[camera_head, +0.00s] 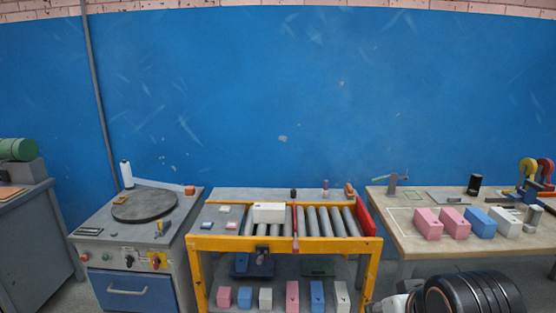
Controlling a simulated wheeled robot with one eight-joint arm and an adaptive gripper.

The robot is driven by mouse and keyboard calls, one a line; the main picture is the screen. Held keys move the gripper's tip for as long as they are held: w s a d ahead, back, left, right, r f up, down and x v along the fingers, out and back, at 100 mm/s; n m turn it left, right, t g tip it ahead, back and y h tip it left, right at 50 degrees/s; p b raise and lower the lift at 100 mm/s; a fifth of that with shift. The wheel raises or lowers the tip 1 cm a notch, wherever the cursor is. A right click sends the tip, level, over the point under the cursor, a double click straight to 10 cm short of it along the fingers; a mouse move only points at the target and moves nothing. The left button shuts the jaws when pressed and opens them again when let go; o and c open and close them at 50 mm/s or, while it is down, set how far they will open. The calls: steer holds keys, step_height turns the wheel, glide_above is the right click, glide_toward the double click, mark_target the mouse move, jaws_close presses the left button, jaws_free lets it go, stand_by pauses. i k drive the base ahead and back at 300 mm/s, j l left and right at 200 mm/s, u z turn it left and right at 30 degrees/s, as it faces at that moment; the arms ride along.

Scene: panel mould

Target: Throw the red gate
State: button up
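A yellow-framed roller conveyor table (284,244) stands in the middle of the head view. A narrow red bar (295,228) runs across its rollers near the middle, with its lower end at the front rail. A larger red plate (364,215) stands tilted at the right end of the rollers. I cannot tell for sure which of the two is the red gate. A white block (269,212) sits on the conveyor just left of the red bar. Black and white parts of my arm show at the bottom right. My gripper's fingers do not show.
A grey bench (99,247) with a dark turntable stands left. A wooden table (408,243) at right holds pink, blue and white blocks. More blocks stand on the shelf under the conveyor. A dark lever-like fitting (262,254) is on the front rail. A blue wall (300,100) closes the back.

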mark_target(295, 242)
steer(key=i+j+u, duration=0.45)
steer(key=i, duration=0.4)
steer(key=j, duration=0.1)
